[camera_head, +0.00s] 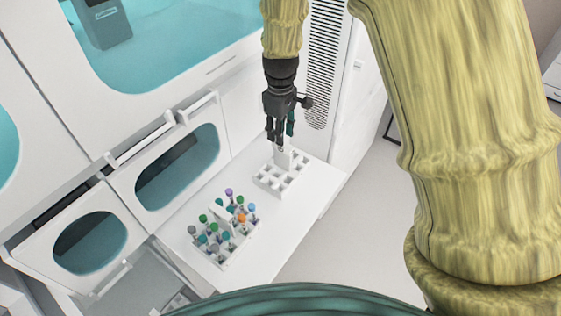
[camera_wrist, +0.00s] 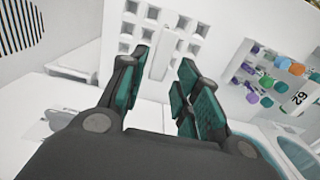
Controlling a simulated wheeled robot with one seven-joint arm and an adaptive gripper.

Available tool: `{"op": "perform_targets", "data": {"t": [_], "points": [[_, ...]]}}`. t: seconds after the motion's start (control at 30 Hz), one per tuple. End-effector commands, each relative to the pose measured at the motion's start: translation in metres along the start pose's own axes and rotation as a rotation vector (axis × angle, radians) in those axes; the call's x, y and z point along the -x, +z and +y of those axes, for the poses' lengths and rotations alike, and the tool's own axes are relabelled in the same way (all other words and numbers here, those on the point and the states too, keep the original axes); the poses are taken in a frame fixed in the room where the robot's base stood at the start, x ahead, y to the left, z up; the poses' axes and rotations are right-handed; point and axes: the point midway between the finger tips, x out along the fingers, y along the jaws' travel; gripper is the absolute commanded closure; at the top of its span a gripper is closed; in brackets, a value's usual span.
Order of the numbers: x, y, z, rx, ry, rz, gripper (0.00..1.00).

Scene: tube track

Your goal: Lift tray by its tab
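An empty white tray (camera_head: 262,182) with square holes stands on the white bench, and an upright white tab (camera_head: 284,159) rises from its middle. My gripper (camera_head: 280,139) points down just above the tab. In the wrist view the tray (camera_wrist: 140,20) lies beyond my fingers. The tab (camera_wrist: 160,62) appears in the gap between my two fingertips (camera_wrist: 164,58), with space visible on both sides. My gripper is open and holds nothing. How far the fingers reach down past the tab's top is hard to tell.
A second white rack (camera_head: 236,262) with several colour-capped tubes stands at the lower left on the bench (camera_head: 308,208). It also shows at the right of the wrist view (camera_wrist: 232,72). Cabinet doors with windows (camera_head: 178,168) border the bench's left. The bench's right side is clear.

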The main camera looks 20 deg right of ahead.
Motion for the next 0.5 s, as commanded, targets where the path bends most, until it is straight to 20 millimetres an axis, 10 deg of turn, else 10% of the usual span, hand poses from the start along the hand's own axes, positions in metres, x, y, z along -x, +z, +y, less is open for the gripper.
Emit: {"op": "perform_targets", "data": {"t": [0.5], "points": [[-0.051, 0.009, 0.005, -0.016, -0.001, -0.002, 0.68]]}}
